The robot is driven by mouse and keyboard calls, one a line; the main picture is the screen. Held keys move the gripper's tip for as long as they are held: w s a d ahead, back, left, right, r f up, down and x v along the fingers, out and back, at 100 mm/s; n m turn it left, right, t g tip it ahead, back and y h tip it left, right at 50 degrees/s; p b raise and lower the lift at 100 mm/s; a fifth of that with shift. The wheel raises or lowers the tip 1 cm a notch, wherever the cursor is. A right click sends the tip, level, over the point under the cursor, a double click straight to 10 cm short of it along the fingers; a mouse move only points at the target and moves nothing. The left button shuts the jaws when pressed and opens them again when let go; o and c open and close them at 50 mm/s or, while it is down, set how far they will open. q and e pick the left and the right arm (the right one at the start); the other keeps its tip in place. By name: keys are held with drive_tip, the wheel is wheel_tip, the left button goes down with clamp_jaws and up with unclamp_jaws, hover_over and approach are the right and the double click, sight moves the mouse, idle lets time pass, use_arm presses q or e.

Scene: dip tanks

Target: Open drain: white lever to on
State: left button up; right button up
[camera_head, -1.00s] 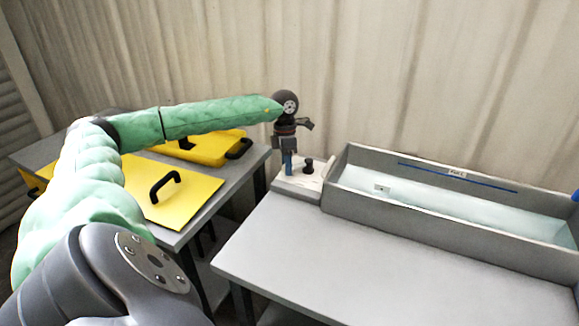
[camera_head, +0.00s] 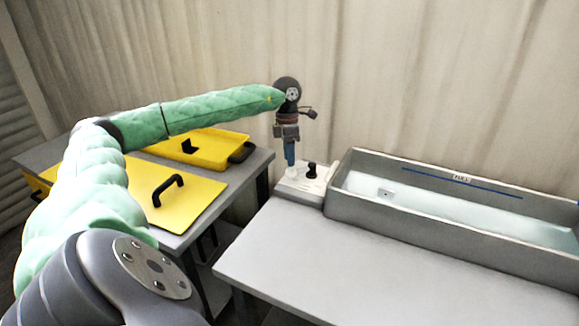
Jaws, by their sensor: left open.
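A pale control box (camera_head: 301,185) stands at the back left of the grey bench, against the left end of the tank. A black knob (camera_head: 311,170) sticks up from its top. The white lever is not clearly distinguishable from the pale box at this size; its position cannot be told. My left gripper (camera_head: 290,163) points down just above the box's back left part, left of the knob. It is open, with blue fingertips seen nearly edge-on, and nothing shows between them. The grey tank (camera_head: 420,228) holds pale liquid. My right gripper is not in view.
A blue level line with a "FULL" label (camera_head: 461,177) marks the tank's back inner wall. A yellow lid (camera_head: 195,205) with a black handle and a yellow tray (camera_head: 215,150) lie on the left table. The grey bench front (camera_head: 350,270) is clear.

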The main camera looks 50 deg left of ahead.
use_arm(q)
drive_tip(key=shift+w+a+r, duration=0.1)
drive_tip(key=shift+a+r, duration=0.05)
drive_tip(key=shift+r, duration=0.6)
drive_tip(key=shift+w+a+r, duration=0.1)
drive_tip(key=shift+r, duration=0.65)
